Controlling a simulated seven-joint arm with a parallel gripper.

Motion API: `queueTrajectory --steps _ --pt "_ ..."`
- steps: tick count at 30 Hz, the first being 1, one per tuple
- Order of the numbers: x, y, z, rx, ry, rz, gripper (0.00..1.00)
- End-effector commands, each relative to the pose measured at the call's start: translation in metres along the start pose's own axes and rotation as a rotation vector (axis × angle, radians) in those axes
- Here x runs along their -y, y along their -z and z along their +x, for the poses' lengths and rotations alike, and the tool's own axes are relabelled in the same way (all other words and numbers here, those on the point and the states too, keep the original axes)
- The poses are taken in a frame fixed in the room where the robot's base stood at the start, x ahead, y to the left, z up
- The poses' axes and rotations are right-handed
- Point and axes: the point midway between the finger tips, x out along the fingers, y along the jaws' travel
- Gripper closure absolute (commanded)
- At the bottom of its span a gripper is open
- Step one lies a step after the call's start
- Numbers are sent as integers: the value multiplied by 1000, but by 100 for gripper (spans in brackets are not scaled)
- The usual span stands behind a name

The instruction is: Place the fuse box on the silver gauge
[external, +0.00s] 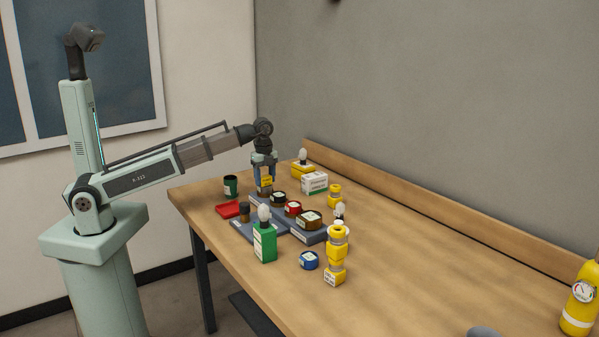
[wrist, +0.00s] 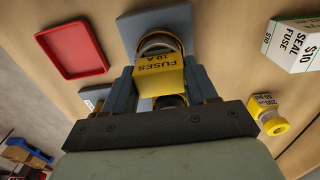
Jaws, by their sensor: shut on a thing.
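My gripper (external: 265,174) is shut on the yellow fuse box (external: 266,181), with its fingers on either side of it. In the wrist view the fuse box (wrist: 158,76) shows black "FUSES 10 A" lettering between the fingers. A round thing with a silver-looking rim, seemingly the silver gauge (wrist: 158,41), lies just beyond the box on a blue-grey plate (wrist: 125,28). The box and gripper cover much of it. In the external view the box is low over the plate's far left end. I cannot tell whether box and gauge touch.
Black (external: 278,198), red (external: 293,208) and brown (external: 309,220) round or squat parts stand close by on the plates. A red tray (external: 228,210) and a green cup (external: 231,186) are to the left. A white seal fuse box (external: 314,183) is to the right. The table's right part is mostly clear.

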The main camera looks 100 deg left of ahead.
Motion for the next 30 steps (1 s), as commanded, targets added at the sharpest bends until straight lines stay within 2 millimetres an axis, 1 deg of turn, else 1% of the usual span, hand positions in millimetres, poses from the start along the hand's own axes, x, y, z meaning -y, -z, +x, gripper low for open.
queueTrajectory --steps 1,2,9,16,20,23,26,30 --pt "0 0 2 0 0 0 73" --pt "0 0 1 0 0 0 40" --pt "0 0 1 0 0 0 17" --pt "0 0 0 0 0 0 17" --pt "0 0 -4 0 1 0 17" --pt "1 0 -14 -1 2 0 17" --pt "1 0 -29 -1 2 0 17" --pt "2 0 -53 -1 2 0 17"
